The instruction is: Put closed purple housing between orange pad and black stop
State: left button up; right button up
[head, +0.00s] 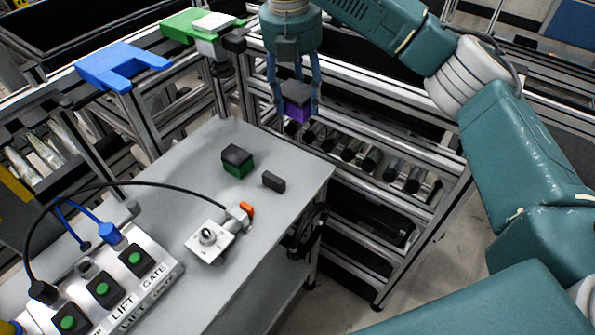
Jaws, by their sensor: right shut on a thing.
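My right gripper (294,107) hangs above the far end of the grey table and is shut on the purple housing (298,114). The housing has a black lid on top and is held in the air, clear of the table. A small orange part (246,209) shows at the corner of a white plate fixture; I cannot tell whether it is the orange pad. A loose black block (273,181) lies on the table; I cannot tell whether it is the black stop. My left gripper is not in view.
A green housing with a black lid (237,162) stands on the grey table (190,170). The white plate (209,241) and a button box (105,285) with cables are nearer. Blue (120,65) and green (185,27) fixtures sit on rails behind. A roller rack (350,150) stands beyond the table.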

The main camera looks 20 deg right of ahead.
dwell(0.3)
notch_tip(320, 180, down, 16)
jog(key=shift+r+p, duration=0.2)
jog(key=shift+p, duration=0.95)
notch_tip(320, 180, down, 4)
jog(key=shift+r+p, duration=0.2)
jog(key=shift+p, duration=1)
jog(key=shift+f, duration=0.15)
jog(key=o, duration=1.3)
jog(key=shift+c, duration=0.2)
